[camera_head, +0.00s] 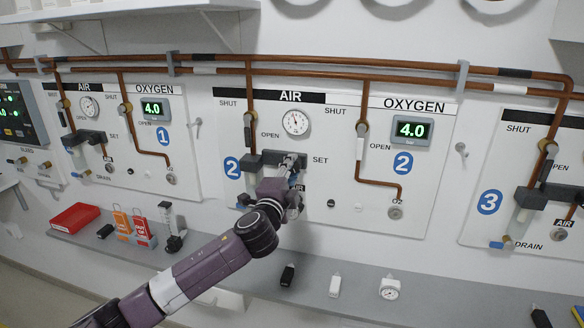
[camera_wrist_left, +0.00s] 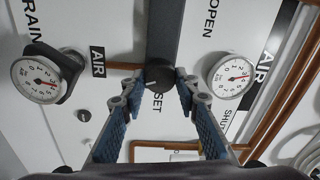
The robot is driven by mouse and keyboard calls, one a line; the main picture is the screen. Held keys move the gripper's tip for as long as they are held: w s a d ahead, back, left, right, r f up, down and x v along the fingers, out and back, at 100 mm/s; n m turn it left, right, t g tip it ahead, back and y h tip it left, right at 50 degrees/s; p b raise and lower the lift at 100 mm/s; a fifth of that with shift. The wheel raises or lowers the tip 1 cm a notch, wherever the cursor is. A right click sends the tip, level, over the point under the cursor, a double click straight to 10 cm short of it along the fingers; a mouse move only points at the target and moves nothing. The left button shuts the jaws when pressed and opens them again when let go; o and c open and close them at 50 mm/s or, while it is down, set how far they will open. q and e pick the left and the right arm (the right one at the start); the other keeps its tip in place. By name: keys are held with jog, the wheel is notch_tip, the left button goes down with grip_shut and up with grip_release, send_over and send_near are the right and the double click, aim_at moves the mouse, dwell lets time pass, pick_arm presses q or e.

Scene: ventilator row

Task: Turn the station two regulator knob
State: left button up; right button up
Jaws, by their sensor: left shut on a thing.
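The station two panel (camera_head: 335,215) is in the middle of the head view, with a blue 2 and a dark regulator body (camera_head: 270,157) on its air side. My left gripper (camera_head: 292,163) reaches the right end of this body. In the left wrist view its fingertips (camera_wrist_left: 160,82) are shut on the dark regulator knob (camera_wrist_left: 158,82), one on each side, near the SET label. The fingers hide part of the knob. The round air gauge (camera_head: 296,122) above it also shows in the wrist view (camera_wrist_left: 231,76). My right gripper is not in view.
A second gauge (camera_wrist_left: 42,77) sits beside the lower AIR label. Copper pipes (camera_head: 250,90) run above and down the panels. Panels one and three flank station two.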

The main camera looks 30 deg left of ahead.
pick_arm(q)
jog(key=shift+f, duration=0.1)
dwell(0.3)
jog(key=o, duration=1.1)
jog(key=v, duration=1.2)
